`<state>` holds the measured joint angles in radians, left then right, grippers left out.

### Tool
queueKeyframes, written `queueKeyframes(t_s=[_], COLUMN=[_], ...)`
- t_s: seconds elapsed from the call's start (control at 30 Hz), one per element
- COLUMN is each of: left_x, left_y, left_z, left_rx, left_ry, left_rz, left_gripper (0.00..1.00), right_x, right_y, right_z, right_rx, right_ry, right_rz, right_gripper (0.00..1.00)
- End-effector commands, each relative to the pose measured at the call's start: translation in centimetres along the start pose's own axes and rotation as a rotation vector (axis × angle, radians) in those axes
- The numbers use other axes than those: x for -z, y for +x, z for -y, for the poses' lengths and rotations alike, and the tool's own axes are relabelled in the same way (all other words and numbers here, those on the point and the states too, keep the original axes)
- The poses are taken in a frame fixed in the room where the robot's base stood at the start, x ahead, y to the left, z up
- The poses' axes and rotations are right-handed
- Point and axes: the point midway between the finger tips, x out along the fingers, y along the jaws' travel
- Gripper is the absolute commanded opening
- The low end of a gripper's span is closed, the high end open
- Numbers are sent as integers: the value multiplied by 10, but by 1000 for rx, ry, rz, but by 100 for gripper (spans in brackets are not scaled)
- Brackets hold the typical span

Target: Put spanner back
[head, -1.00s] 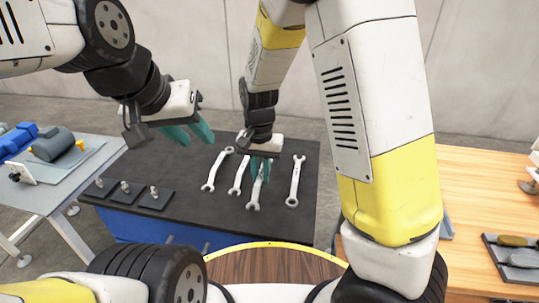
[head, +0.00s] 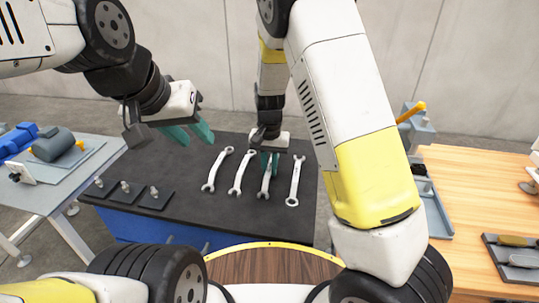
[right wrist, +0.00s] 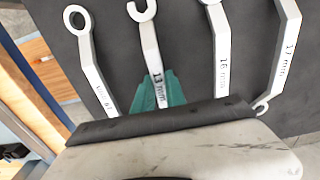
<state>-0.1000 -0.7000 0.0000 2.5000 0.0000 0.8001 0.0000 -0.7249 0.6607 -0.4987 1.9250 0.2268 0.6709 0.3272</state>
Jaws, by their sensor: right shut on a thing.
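Several silver spanners lie side by side on the dark mat (head: 225,205). My right gripper (head: 269,160) points down at the far end of the third spanner from the left (head: 265,187). In the right wrist view, its teal fingers (right wrist: 160,92) are shut on this spanner (right wrist: 147,45), marked 13 mm. It lies in line with the others, at or very near the mat; I cannot tell if it touches. The rightmost spanner (head: 295,182) is close beside it. My left gripper (head: 189,134) is open and empty above the mat's far left.
Several small dark blocks with metal studs (head: 155,197) sit at the mat's left front. A grey side table (head: 60,185) with blue parts stands left. A wooden table (head: 475,200) with trays and an orange-handled device (head: 411,112) stands right. A round wooden top (head: 265,265) is in front.

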Motion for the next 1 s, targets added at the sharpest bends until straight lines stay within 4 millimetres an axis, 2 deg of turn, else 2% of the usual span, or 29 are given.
queueKeyframes(t_s=[0.13, 0.17, 0.27, 0.67, 0.77, 1.0], left_x=[0, 0, 0, 0, 0, 0], left_y=[0, 0, 0, 0, 0, 0], left_z=[0, 0, 0, 0, 0, 0], left_rx=[0, 0, 0, 0, 0, 0], left_ry=[0, 0, 0, 0, 0, 0], left_rz=[0, 0, 0, 0, 0, 0], left_gripper=[36, 36, 36, 36, 36, 36], right_x=[0, 0, 0, 0, 0, 1], right_y=[3, 3, 3, -2, -16, -68], right_z=[0, 0, 0, 1, 2, 1], right_rx=[0, 0, 0, 1, 4, 5], right_ry=[0, 0, 0, -1, -2, -2], right_rz=[0, 0, 0, -1, -3, -5], right_gripper=[0, 18, 38, 38, 38, 38])
